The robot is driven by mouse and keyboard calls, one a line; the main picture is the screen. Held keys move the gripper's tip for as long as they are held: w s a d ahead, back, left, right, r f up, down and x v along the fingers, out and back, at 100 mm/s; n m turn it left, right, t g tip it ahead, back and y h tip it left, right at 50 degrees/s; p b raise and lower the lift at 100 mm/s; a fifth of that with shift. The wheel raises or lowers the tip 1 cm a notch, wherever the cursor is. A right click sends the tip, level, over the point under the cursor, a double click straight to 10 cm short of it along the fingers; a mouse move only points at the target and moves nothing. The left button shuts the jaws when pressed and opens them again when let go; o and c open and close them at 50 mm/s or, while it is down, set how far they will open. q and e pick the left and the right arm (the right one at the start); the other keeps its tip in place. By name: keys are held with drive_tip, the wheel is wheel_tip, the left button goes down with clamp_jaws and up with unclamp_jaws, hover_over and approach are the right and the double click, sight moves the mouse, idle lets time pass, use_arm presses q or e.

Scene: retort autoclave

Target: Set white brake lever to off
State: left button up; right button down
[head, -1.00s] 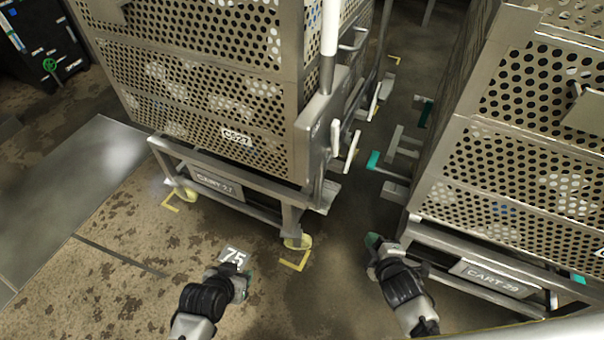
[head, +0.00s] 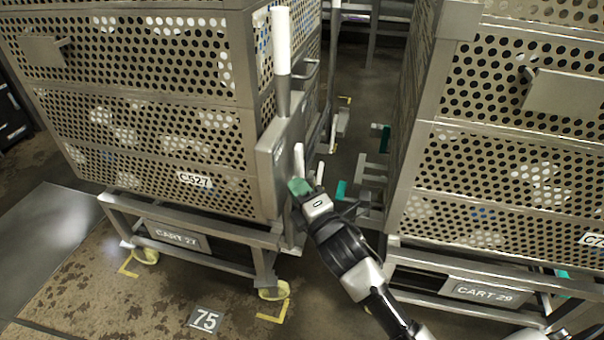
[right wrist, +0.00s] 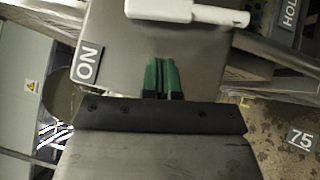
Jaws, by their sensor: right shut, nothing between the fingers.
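A short white lever (head: 298,160) stands on the side of the grey metal box at the near corner of cart 27. In the right wrist view a white lever (right wrist: 190,11) lies nearly level across the top of a grey plate (right wrist: 115,45). An "ON" label (right wrist: 88,64) is on that plate at the left; no "OFF" label shows. My right gripper (head: 300,187) is by the box, just below the short lever. Its green fingers (right wrist: 162,78) are together and empty, apart from the lever in the picture. My left gripper is out of view.
Cart 27 (head: 180,238) is at the left, with a taller white-gripped handle (head: 281,42) at its corner. Cart 29 (head: 484,292) is at the right. My right arm reaches up between them through a narrow gap. A floor tile marked 75 (head: 205,319) lies in front.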

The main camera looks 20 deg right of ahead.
sight(302, 173)
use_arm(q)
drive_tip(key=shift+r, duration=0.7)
use_arm(e)
drive_tip(key=w, duration=0.1)
drive_tip(key=w+d, duration=0.1)
drive_tip(key=w+d+r, duration=0.1)
drive_tip(key=shift+w, duration=0.35)
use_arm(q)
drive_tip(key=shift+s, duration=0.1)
